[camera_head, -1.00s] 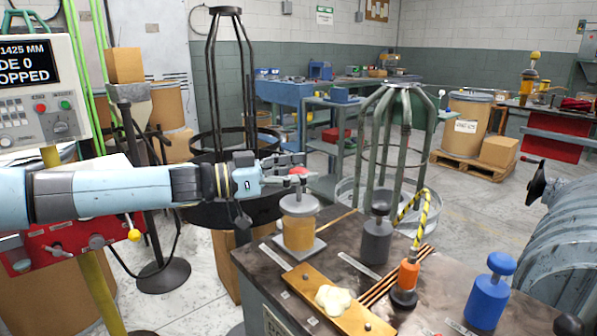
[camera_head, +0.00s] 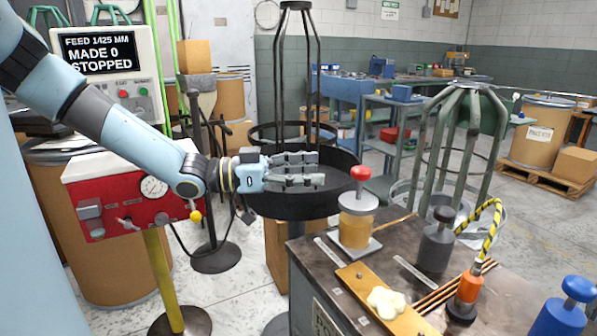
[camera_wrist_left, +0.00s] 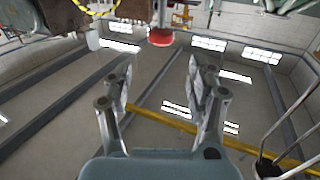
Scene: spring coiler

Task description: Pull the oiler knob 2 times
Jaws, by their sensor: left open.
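The oiler (camera_head: 357,228) is an amber jar with a grey lid on a small plate at the bench's left end. Its red knob (camera_head: 361,173) stands above the lid on a thin stem. My left gripper (camera_head: 320,168) is open and empty, level with the knob and just left of it, fingers pointing toward it. In the left wrist view the red knob (camera_wrist_left: 160,37) lies beyond the fingertips, between their lines, with a gap to them. My right gripper is not in view.
A dark grey knobbed canister (camera_head: 436,245), an orange oil-can-like item (camera_head: 468,290) with a striped hose, and a blue knobbed bottle (camera_head: 562,318) stand on the bench right of the oiler. A red control box (camera_head: 125,208) is below my left arm. A wire reel stand is behind.

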